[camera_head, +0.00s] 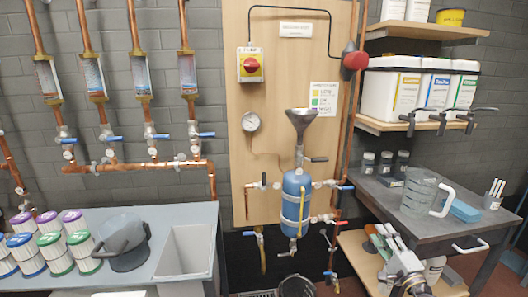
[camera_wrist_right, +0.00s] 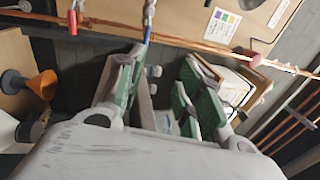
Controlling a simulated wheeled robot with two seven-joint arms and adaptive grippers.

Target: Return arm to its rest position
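My right gripper (camera_head: 390,238) shows at the lower right of the head view, in front of the low wooden shelf beside the dark table. In the right wrist view its two green-padded fingers (camera_wrist_right: 160,88) stand apart, with a gap between them and nothing visibly held. The gripper body fills the bottom of that view. My left gripper is not in view.
A dark table (camera_head: 388,198) holds a clear jug (camera_head: 419,193) at right. A blue tank (camera_head: 296,203) with a funnel and valves stands on the wooden panel (camera_head: 270,100). The grey counter (camera_head: 160,225) with a sink and filter cartridges lies left.

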